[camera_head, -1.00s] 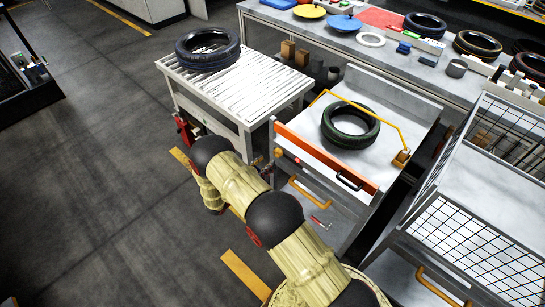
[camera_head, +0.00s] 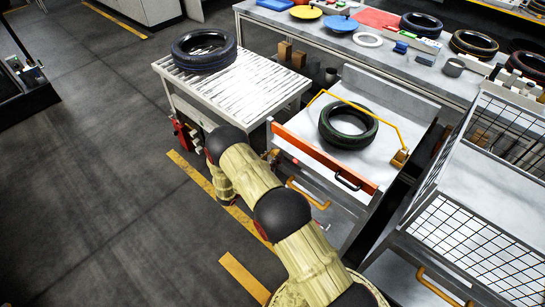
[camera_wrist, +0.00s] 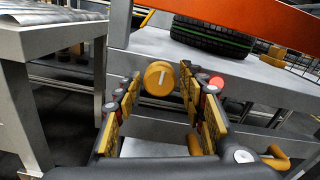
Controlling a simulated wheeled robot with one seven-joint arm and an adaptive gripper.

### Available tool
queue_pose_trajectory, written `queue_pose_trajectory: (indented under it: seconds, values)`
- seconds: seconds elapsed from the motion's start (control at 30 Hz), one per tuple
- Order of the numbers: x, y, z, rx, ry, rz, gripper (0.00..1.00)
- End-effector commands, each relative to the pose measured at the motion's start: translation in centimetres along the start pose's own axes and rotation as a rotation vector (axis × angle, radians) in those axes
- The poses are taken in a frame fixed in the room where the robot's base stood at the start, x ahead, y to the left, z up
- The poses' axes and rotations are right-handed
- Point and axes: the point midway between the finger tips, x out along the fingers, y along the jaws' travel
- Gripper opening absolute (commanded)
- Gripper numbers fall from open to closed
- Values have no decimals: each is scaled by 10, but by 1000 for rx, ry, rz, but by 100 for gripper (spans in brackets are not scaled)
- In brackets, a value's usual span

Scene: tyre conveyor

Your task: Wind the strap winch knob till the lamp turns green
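The winch knob (camera_wrist: 159,78) is a round yellow knob with a pale mark, on the grey front of the cart in the wrist view. My gripper (camera_wrist: 161,88) is open, with one finger on each side of the knob. Whether the fingers touch it cannot be told. The lamp (camera_wrist: 216,82) just right of the knob is red and partly beside the right finger. In the head view my arm covers most of the gripper. A yellow strap (camera_head: 374,105) runs over a dark tyre (camera_head: 348,125) on the cart top.
An orange bar (camera_head: 325,158) with a black handle lines the cart's front edge. A slatted roller table (camera_head: 232,80) with another tyre (camera_head: 204,50) stands left. A wire-mesh rack (camera_head: 470,235) stands right. Yellow handles (camera_wrist: 276,157) stick out below the knob.

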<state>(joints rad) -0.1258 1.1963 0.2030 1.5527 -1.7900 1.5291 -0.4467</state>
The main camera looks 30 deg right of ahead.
Motion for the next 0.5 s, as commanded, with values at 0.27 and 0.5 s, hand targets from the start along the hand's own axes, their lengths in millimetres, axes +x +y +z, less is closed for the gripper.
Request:
queue_pose_trajectory:
  seconds: [0.27, 0.5]
  values:
    - [0, 0, 0, 0, 0, 0, 23]
    - [0, 0, 0, 0, 0, 0, 9]
